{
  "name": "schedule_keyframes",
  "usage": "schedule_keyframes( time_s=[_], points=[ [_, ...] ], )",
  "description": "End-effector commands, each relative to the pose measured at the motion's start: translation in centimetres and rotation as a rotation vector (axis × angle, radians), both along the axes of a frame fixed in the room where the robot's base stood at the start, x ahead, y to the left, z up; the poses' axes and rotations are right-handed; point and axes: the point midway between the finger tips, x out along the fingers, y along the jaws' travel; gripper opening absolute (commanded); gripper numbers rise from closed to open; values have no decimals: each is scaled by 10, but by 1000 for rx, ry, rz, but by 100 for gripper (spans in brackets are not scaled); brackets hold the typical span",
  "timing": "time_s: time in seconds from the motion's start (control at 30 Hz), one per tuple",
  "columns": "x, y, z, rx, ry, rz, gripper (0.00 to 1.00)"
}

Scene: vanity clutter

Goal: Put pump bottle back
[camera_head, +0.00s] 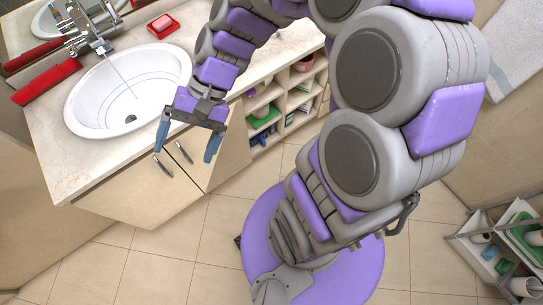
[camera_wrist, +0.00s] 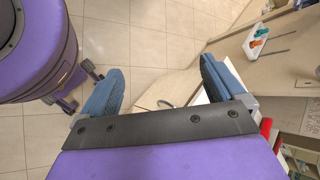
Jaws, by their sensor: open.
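I cannot make out a pump bottle for certain in either view. My gripper (camera_head: 187,145) is open and empty, hanging in front of the sink cabinet just beyond the counter's front edge. In the wrist view its two blue fingers (camera_wrist: 160,75) are spread wide, with floor tiles and a cabinet handle between and beyond them. A small white item with blue and orange parts (camera_wrist: 258,42) shows at the right of the wrist view; I cannot tell what it is.
The white sink (camera_head: 130,90) is set in the counter (camera_head: 50,150), with a red box (camera_head: 163,26) behind it and a red item (camera_head: 47,82) to its left. Open shelves (camera_head: 285,100) hold several items. A rack (camera_head: 470,240) stands lower right. Tiled floor (camera_head: 170,245) is clear.

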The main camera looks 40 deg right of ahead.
Motion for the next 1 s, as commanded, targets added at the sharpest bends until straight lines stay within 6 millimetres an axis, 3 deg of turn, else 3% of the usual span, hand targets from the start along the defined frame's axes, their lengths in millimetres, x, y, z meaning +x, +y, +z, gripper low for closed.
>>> schedule_keyframes(
  time_s=[0.2,0.43,0.63,1.0],
  points=[
    [-66,-34,-7,-291,-132,228,96],
    [-109,-87,-7,-558,-233,384,96],
    [-124,-114,-4,-671,-269,435,96],
    [-126,-118,-3,-686,-273,441,96]
  ],
)
